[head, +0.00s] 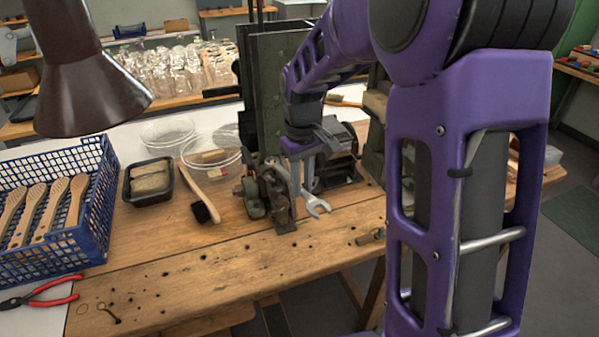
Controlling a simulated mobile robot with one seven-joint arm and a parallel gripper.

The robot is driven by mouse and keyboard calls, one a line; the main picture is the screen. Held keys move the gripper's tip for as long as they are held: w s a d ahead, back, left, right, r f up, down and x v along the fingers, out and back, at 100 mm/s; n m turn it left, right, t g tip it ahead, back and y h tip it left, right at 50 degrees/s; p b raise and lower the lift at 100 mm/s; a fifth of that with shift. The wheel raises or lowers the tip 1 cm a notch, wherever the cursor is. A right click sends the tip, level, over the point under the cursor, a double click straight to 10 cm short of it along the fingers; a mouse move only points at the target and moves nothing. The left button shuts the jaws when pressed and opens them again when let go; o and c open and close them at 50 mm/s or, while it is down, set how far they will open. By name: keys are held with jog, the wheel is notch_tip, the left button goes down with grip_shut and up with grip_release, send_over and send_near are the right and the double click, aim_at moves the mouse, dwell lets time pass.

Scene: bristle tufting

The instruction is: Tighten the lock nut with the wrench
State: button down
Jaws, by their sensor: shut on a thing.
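My gripper (300,163) is at the middle of the bench, pointing down beside the machine. It is shut on the grey metal wrench (318,205). The wrench's open jaw end hangs low, near the front of the machine's metal fixture (279,198). The rest of the wrench is largely hidden by the gripper and the fixture. I cannot make out the lock nut, and I cannot tell whether the wrench touches the fixture.
A blue crate (95,245) with several wooden brush handles stands at the left. Red-handled pliers (45,292) lie in front. A black tray (148,198), clear dishes (212,150) and a black-bristled brush (202,208) lie nearer the middle. The bench front (200,275) is mostly bare.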

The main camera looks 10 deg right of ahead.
jog(key=shift+s+f+b, duration=0.15)
jog(key=shift+f+b, duration=0.55)
jog(key=shift+f, duration=0.25)
jog(key=shift+f+b, duration=0.95)
jog(key=shift+f, duration=0.25)
jog(key=shift+f, duration=1.1)
dwell(1.7)
jog(key=shift+s+a+m+b, duration=0.2)
jog(key=shift+a+m+b, duration=0.15)
jog(key=shift+a+m, duration=0.3)
jog(key=shift+a, duration=0.15)
